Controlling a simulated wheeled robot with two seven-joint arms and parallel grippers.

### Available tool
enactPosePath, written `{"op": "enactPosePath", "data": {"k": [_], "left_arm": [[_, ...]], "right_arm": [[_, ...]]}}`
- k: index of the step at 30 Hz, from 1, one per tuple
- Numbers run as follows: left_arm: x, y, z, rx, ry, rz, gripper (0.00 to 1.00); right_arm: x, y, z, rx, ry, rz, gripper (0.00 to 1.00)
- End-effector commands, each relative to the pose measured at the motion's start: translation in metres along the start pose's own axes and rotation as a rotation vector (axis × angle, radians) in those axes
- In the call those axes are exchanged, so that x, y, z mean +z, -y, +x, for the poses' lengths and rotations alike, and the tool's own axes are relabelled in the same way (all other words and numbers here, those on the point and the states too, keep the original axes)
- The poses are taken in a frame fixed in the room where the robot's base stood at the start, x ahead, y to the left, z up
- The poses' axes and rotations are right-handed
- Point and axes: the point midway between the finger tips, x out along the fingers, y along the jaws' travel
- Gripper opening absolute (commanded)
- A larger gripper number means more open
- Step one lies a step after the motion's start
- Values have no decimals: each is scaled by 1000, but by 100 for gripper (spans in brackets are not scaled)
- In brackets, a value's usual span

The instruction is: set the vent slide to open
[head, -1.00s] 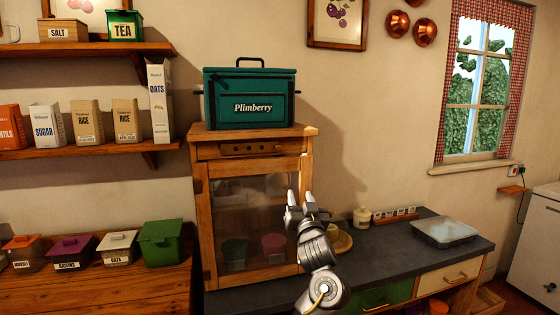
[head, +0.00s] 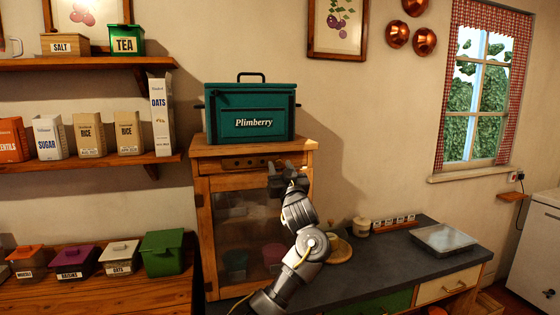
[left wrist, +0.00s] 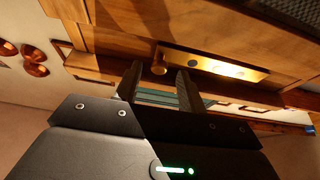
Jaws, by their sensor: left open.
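The vent slide (head: 245,163) is a narrow strip with holes on the upper front of the wooden cabinet (head: 204,235), above its mesh door. In the left wrist view the strip shows as a lit brass-coloured plate (left wrist: 225,67), with a small round knob (left wrist: 159,69) at its left end. My left gripper (head: 287,174) is open at the upper right of the cabinet front. In the left wrist view its two fingertips (left wrist: 158,73) stand either side of the knob; I cannot tell whether they touch it. My right gripper is in neither view.
A green Plimberry box (head: 250,112) stands on the cabinet. The dark counter (head: 385,265) to the right holds a metal tray (head: 443,239), a cream jar (head: 362,226) and a small rack (head: 394,221). Shelves with cartons fill the left.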

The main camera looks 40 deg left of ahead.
Motion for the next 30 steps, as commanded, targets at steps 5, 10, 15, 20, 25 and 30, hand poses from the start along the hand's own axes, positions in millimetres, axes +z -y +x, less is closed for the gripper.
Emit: {"op": "enactPosePath", "data": {"k": [5, 10, 15, 20, 25, 30], "left_arm": [[0, 0, 16, 0, 0, 1, 40], [1, 0, 18, 0, 0, 0, 40], [1, 0, 18, 1, 0, 0, 39], [1, 0, 18, 1, 0, 0, 18], [1, 0, 18, 1, 0, 0, 0], [1, 0, 18, 1, 0, 0, 0]], "right_arm": [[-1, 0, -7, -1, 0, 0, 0], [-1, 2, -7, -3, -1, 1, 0], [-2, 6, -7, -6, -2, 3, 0], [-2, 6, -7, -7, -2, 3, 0], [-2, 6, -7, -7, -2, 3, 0], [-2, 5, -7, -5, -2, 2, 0]]}}
